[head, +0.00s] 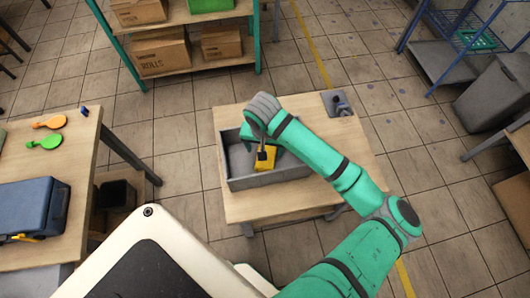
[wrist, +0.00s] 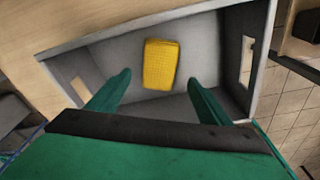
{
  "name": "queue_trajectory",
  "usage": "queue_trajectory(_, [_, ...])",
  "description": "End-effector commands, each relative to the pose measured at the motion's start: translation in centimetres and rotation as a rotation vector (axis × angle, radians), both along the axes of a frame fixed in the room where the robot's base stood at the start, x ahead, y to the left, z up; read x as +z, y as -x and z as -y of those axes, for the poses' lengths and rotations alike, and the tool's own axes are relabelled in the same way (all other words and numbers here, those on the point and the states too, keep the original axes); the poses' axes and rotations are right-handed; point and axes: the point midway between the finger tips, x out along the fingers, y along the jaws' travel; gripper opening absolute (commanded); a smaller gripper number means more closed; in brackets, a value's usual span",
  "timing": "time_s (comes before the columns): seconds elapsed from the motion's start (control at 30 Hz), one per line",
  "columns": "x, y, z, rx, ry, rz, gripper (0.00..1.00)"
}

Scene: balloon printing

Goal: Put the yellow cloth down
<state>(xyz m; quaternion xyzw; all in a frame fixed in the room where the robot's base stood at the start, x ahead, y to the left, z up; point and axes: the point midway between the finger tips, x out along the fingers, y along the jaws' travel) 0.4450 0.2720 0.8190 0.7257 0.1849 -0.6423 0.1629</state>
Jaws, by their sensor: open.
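The yellow cloth (wrist: 161,64) is a small folded block lying in the grey bin, with nothing gripping it. In the head view the yellow cloth (head: 265,160) shows partly, beneath my gripper (head: 262,158). The grey open bin (head: 238,183) stands on a small wooden table (head: 290,204); its wall also shows in the wrist view (wrist: 88,80). In the wrist view my gripper (wrist: 160,92) is open, its two green fingers apart with the cloth beyond and between them. The fingertips do not appear to touch the cloth.
A black-and-grey device (head: 338,103) sits at the small table's back right corner. A left table (head: 84,190) holds a blue-grey machine (head: 30,208) and orange and green flat balloons (head: 46,141). A shelf with cardboard boxes (head: 162,52) stands behind. Tiled floor lies between the tables.

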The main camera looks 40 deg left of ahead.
Motion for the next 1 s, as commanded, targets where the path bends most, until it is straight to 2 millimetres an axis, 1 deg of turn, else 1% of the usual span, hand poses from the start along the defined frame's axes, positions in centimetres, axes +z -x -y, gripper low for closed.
queue_trajectory(0.03, [1.0,0.1,0.0,0.002,-0.001,0.002,0.73])
queue_trajectory(0.1, [2.2,0.2,0.1,0.002,0.0,0.003,0.73])
queue_trajectory(0.2, [3.5,0.4,0.1,0.002,-0.001,0.002,0.73])
queue_trajectory(0.33, [4.6,0.5,0.2,0.002,0.0,0.0,0.73])
queue_trajectory(0.5, [5.0,0.6,0.3,0.001,0.001,0.001,0.73])
queue_trajectory(1.0, [4.9,0.5,0.3,0.002,-0.001,0.001,0.73])
